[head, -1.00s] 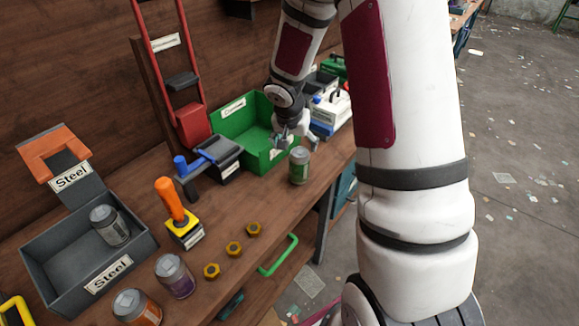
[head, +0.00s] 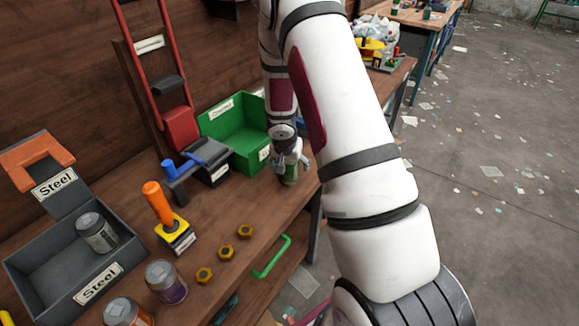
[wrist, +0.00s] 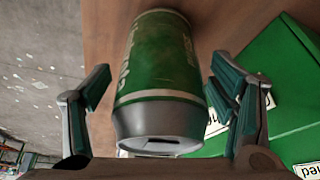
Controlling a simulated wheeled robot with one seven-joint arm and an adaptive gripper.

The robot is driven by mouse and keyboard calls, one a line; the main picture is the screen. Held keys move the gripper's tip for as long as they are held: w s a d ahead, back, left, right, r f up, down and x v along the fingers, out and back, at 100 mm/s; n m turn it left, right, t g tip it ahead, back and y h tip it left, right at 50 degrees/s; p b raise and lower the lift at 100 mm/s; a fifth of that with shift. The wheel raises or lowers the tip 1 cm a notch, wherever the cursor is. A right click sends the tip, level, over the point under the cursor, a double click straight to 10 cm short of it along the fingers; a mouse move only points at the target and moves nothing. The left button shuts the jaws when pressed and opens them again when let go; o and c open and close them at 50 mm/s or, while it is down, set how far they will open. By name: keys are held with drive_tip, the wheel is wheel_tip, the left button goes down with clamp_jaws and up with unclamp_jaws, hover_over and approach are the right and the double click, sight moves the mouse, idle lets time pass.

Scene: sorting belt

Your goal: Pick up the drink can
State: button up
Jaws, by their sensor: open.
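A green drink can (head: 291,175) with a silver end stands on the wooden bench near its right edge, in front of the green bin. My gripper (head: 290,163) is directly above it, pointing down, and partly hides it. In the wrist view the can (wrist: 160,75) lies between the two fingers of my gripper (wrist: 165,95). The fingers are open, with a visible gap on each side of the can. Its silver end with a dark opening faces the camera.
The green bin (head: 221,126) stands close by, also beside the right finger in the wrist view (wrist: 285,95). A grey Steel bin (head: 38,287) holds a can. Other cans, several brass nuts (head: 226,251), and an orange-handled tool (head: 158,202) are further left on the bench.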

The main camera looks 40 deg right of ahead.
drive_tip(key=shift+x, duration=0.8)
drive_tip(key=shift+c, duration=0.2)
drive_tip(key=c, duration=0.8)
drive_tip(key=shift+c, duration=0.2)
drive_tip(key=shift+r, duration=0.2)
